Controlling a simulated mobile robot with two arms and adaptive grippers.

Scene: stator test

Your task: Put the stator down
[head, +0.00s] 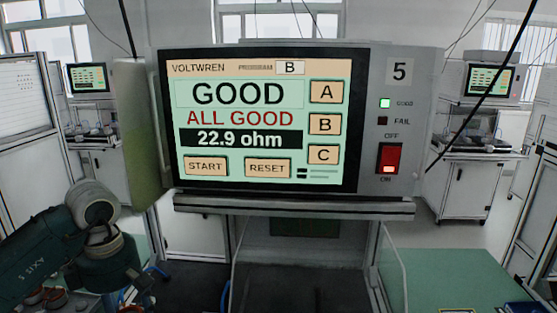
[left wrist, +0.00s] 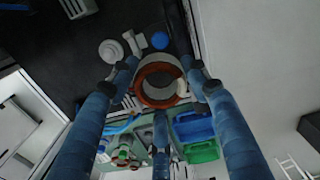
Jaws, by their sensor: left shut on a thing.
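The stator (left wrist: 155,101) is a ring with reddish-orange windings and a grey outer body, seen in the left wrist view. My left gripper (left wrist: 160,78) has blue fingers closed around it and holds it; how far it is above anything below I cannot tell. In the head view my left arm shows at the lower left, but its gripper and the stator are out of that picture. The tester (head: 400,70), marked 5, shows GOOD, ALL GOOD and 22.9 ohm, program B, with the green lamp lit. My right gripper is in neither view.
In the left wrist view, a blue bin (left wrist: 192,127) and a green bin (left wrist: 203,151) lie beyond the fingers. Several small ring-shaped parts (left wrist: 123,157) are near them. A white round piece (left wrist: 110,51) and a blue round piece (left wrist: 160,41) are on the dark surface.

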